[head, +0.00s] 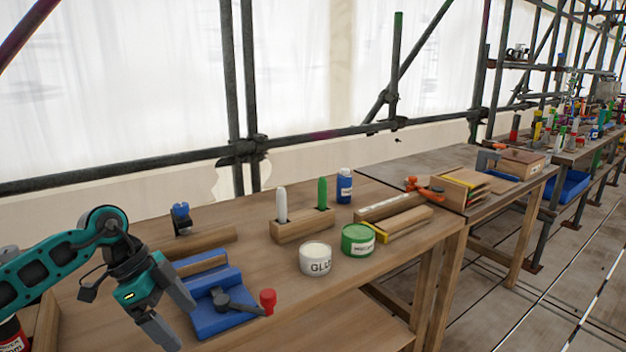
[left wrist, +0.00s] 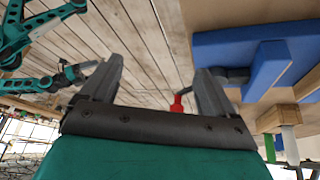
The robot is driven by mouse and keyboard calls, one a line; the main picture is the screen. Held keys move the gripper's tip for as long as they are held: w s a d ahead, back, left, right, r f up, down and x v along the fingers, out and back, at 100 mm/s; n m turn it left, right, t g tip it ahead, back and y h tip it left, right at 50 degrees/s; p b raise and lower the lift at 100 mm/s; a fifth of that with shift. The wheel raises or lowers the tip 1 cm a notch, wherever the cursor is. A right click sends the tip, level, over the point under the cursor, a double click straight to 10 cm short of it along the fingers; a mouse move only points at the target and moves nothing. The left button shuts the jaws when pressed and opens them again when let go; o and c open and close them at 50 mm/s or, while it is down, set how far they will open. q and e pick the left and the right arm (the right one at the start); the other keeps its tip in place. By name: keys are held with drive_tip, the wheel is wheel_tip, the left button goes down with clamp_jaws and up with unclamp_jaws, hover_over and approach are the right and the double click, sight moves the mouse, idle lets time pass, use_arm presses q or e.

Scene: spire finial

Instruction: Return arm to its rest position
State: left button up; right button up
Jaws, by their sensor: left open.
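My left gripper (head: 178,318) is open and empty in the head view, with its fingers pointing down just left of the blue vise (head: 204,318). It also shows in the left wrist view (left wrist: 156,85), with its two dark fingers spread apart and nothing between them. Beyond the fingertips in that view are a red knob (left wrist: 177,104) and the blue vise body (left wrist: 245,50). My left arm comes in from the left edge of the head view.
On the wooden workbench (head: 300,285) stand a white glue tub (head: 315,260), a green tin (head: 357,240), a blue bottle (head: 344,186) and a wooden holder (head: 302,226) with a white and a green stick. A second table (head: 400,165) stands to the right. Scaffold poles run behind.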

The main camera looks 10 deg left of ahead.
use_arm(q)
drive_tip(key=s+d+r+t+h+p, duration=0.15)
drive_tip(key=d+t+h, duration=0.35)
drive_tip(key=d, duration=0.5)
drive_tip(key=s+d+t+h+b, duration=0.1)
drive_tip(key=s+d+t+h, duration=0.25)
drive_tip(key=d+h, duration=0.5)
drive_tip(key=s+a+f+n+t+y, duration=0.1)
drive_tip(key=s+a+f+n+y, duration=0.3)
drive_tip(key=s+f+n+y, duration=0.2)
drive_tip(key=s+a+f+n+t+y+p, duration=0.1)
drive_tip(key=s+a+f+n+y, duration=0.3)
drive_tip(key=s+f+n+y, duration=0.3)
wheel_tip(320, 180, down, 8)
drive_tip(key=y, duration=0.3)
drive_tip(key=shift+a+y, duration=0.2)
drive_tip(key=shift+y, duration=0.15)
use_arm(e)
wheel_tip(320, 180, up, 2)
drive_tip(key=shift+s+d, duration=0.1)
drive_tip(key=shift+s, duration=0.05)
